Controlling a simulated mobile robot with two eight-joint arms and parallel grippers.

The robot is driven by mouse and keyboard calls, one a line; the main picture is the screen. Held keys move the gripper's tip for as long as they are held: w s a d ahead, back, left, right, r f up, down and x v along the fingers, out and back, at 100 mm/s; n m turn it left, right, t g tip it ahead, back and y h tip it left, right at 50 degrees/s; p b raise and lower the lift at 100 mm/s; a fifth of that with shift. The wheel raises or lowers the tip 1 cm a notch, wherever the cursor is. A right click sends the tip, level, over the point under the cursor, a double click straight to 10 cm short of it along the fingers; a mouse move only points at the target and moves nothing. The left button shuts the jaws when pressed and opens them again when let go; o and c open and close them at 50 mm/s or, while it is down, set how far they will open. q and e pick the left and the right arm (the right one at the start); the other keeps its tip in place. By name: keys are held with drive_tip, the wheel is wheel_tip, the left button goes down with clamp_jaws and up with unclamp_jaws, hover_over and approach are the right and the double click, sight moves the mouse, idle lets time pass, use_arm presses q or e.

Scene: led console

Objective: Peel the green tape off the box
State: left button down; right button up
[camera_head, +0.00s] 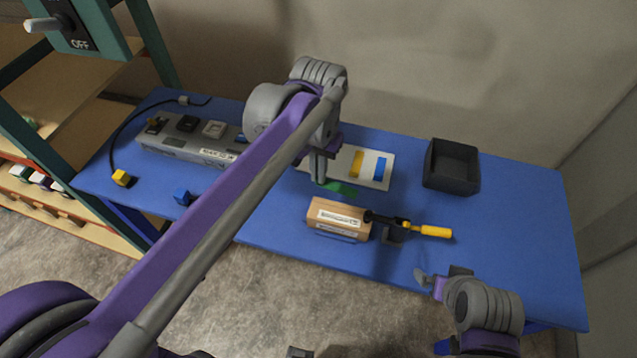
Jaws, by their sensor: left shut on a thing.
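My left gripper (320,178) is above the blue table, between the white board and the tan box. It is shut on the green tape (342,189), a dark green strip that sticks out to the right of the fingertips. The tan box (325,207) with white labels stands just below the tape in the picture. The tape looks apart from the box's top. My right gripper (438,280) is near the table's front edge, right of the box. Its fingers are too unclear to tell open from shut.
A white board (340,165) with yellow and blue strips lies behind, partly hidden by my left arm. A black bin (452,167) stands to the right. A yellow-handled tool (432,231) is beside the box. A grey console (180,146) is at left. The table's right end is clear.

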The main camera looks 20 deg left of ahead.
use_arm(q)
drive_tip(key=shift+r, duration=0.95)
use_arm(e)
drive_tip(key=shift+w+r, duration=0.1)
drive_tip(key=shift+r, duration=0.2)
use_arm(q)
drive_tip(key=shift+r+p, duration=1)
drive_tip(key=shift+r, duration=0.8)
use_arm(e)
drive_tip(key=shift+w+r, duration=0.35)
drive_tip(key=shift+r, duration=0.25)
drive_tip(key=shift+w+r, duration=0.35)
drive_tip(key=shift+r, duration=0.25)
